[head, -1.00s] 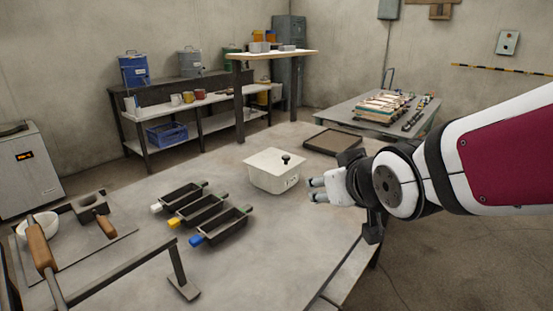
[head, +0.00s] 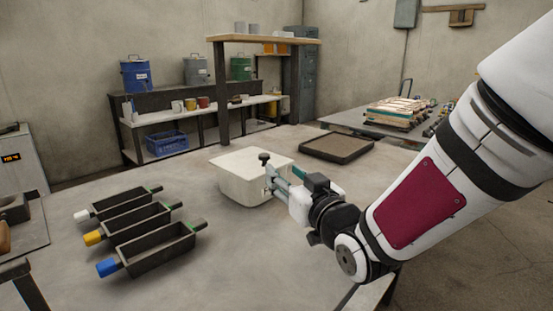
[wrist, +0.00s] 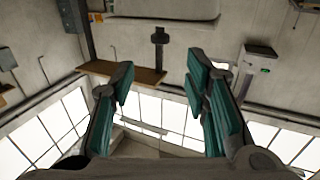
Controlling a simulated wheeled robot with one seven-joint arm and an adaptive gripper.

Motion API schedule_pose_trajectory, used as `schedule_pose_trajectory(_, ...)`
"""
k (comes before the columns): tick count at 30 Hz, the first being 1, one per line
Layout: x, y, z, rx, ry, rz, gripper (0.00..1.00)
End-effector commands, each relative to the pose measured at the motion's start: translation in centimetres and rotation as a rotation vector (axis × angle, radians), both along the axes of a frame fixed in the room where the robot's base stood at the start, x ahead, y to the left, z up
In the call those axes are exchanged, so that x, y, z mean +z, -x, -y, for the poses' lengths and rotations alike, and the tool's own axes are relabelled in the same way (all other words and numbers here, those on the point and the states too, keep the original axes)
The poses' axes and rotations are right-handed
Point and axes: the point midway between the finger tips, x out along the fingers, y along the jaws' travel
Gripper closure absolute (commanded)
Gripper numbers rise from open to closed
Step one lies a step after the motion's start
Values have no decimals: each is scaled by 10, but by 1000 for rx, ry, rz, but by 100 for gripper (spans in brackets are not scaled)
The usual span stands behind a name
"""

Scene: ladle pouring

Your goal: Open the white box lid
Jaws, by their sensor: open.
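The white box (head: 240,188) stands on the grey table in the head view, with its lid (head: 240,160) on top, seated flat. A black knob (head: 264,157) rises from the lid. My gripper (head: 281,171) is open at the box's right side, its fingertips close to the knob; it partly covers the box. I cannot tell whether anything touches.
Several dark ladle moulds with coloured handles, such as the blue-handled one (head: 155,252), lie left of the box. A dark shallow tray (head: 337,147) lies behind it to the right. A raised wooden shelf (head: 262,38) stands behind. The table in front is clear.

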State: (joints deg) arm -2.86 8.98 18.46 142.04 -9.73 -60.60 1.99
Motion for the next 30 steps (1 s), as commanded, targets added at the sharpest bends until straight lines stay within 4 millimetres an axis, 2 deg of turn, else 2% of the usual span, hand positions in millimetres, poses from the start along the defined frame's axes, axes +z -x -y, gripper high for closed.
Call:
schedule_pose_trajectory(12, -1, -69, -39, 1, -1, 0, 58)
schedule_pose_trajectory(18, -1, -95, -54, 0, 0, -1, 58)
schedule_pose_trajectory(24, 0, -107, -61, 0, 0, -1, 58)
schedule_pose_trajectory(30, 0, -109, -62, -1, 2, -1, 58)
